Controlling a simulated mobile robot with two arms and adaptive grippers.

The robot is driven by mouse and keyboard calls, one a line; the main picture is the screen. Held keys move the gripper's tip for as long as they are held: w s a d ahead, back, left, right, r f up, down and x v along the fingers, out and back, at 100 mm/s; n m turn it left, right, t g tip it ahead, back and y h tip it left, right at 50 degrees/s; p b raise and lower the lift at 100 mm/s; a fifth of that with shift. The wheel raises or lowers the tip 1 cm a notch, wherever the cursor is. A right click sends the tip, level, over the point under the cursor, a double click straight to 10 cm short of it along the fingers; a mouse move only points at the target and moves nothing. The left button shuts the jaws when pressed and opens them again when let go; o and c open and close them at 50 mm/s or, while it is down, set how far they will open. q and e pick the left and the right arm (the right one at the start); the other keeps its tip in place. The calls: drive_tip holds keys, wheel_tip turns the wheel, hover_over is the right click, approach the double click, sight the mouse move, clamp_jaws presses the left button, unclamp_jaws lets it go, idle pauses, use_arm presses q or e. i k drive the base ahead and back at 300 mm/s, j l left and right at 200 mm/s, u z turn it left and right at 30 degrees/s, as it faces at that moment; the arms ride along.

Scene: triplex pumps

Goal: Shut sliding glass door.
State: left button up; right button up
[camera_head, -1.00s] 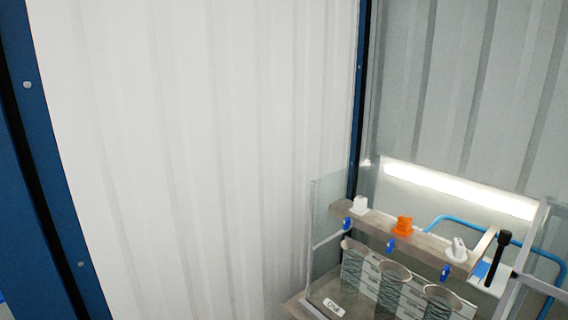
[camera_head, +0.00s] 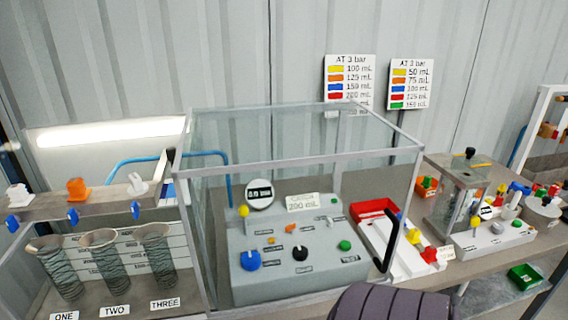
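A clear glass case with a grey frame (camera_head: 300,163) stands on the bench in the middle of the view. A black bar handle (camera_head: 394,240) is at its front right side. The sliding door's pane is hard to make out through the clear glass, so I cannot tell how far it is open. Inside the case a grey control box (camera_head: 290,278) carries coloured knobs, a round gauge (camera_head: 259,194) and a 200 mL label. Neither gripper is in view.
A dark ribbed object (camera_head: 392,303), which I cannot identify, covers the bottom edge before the case. Three labelled glasses (camera_head: 110,262) stand left under a valve bar (camera_head: 100,200). A red tray (camera_head: 374,209) and a smaller clear case (camera_head: 456,190) stand right. Two charts (camera_head: 349,82) hang behind.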

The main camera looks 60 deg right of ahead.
sight(396, 230)
drive_tip(key=z, duration=2)
drive_tip(key=k+j+z, duration=0.25)
drive_tip(key=l, duration=0.1)
